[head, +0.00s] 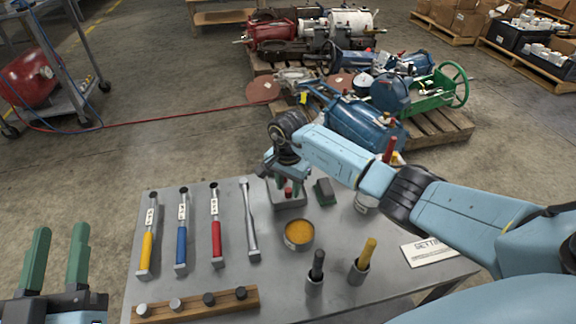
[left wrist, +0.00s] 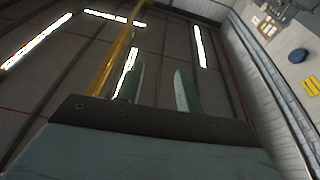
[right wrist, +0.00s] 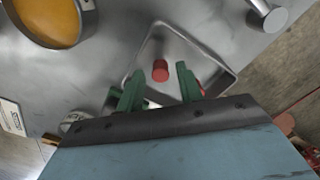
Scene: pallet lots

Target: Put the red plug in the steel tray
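The steel tray (head: 289,203) sits at the back of the metal table; it also shows in the right wrist view (right wrist: 222,77). The red plug (right wrist: 160,70) is inside the tray, away from its walls; in the head view it shows as a small red spot (head: 288,192). My right gripper (right wrist: 159,88) is open above the tray, pointing down, with its fingers apart and the plug seen between and beyond the tips. I see no contact between plug and fingers. My left gripper (head: 58,245) is open and empty, left of the table and pointing up.
A bowl of orange contents (head: 299,235) stands close in front of the tray, and a green block (head: 324,192) beside it. Several tools lie at left. A wooden rack (head: 195,305) holds several plugs. Cups hold black (head: 317,265) and yellow (head: 365,255) handles.

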